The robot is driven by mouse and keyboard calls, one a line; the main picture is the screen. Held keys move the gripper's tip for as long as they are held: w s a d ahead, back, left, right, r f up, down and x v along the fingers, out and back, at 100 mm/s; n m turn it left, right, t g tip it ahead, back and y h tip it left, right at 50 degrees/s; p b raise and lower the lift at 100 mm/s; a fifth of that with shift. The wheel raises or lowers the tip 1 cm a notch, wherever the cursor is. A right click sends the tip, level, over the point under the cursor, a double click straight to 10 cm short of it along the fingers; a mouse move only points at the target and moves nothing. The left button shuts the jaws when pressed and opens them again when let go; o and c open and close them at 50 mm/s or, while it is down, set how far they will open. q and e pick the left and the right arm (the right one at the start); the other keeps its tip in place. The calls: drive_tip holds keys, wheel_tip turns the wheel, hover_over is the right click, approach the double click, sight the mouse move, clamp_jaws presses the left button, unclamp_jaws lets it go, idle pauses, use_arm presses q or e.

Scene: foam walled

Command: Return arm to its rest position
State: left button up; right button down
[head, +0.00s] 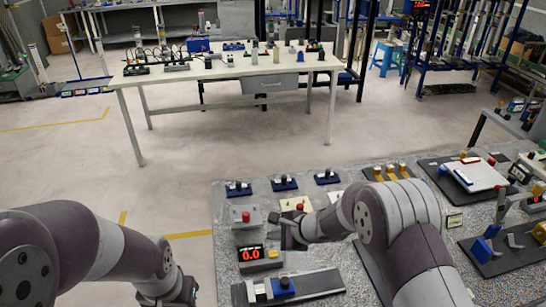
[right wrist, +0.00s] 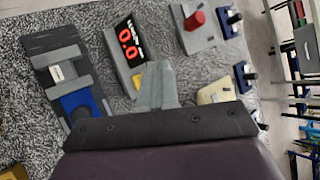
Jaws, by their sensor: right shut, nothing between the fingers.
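My right arm (head: 392,215) reaches in over the speckled bench (head: 225,196) at the right of the head view. Its gripper (head: 282,226) hangs above the bench, near the red-digit display and the red-button block. In the right wrist view the fingers (right wrist: 157,82) are together with nothing between them. My left arm (head: 75,240) bends in at the lower left of the head view, over the floor beside the bench. Its fingers do not show.
The display box (head: 250,255), red-button block (head: 245,217), blue-and-grey slide fixture (head: 290,287) and blue blocks (head: 285,183) sit close around the right gripper. A white clipboard (head: 474,175) lies farther right. A white table (head: 226,68) stands behind clear floor.

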drive_tip(key=s+d+f+n+g+h, duration=0.1)
drive_tip(key=s+d+n+g+h, duration=0.35)
drive_tip(key=s+n, duration=0.7)
drive_tip(key=s+d+r+n+h, duration=0.1)
drive_tip(key=s+d+r+n, duration=0.1)
drive_tip(key=s+d, duration=0.4)
drive_tip(key=s+d+r+n+h, duration=0.2)
drive_tip(key=s+d+r+n, duration=0.1)
drive_tip(key=s+d+r, duration=0.2)
drive_tip(key=shift+s+d+r, duration=0.25)
drive_tip(key=shift+s+d, duration=0.35)
drive_tip(key=shift+d, duration=0.45)
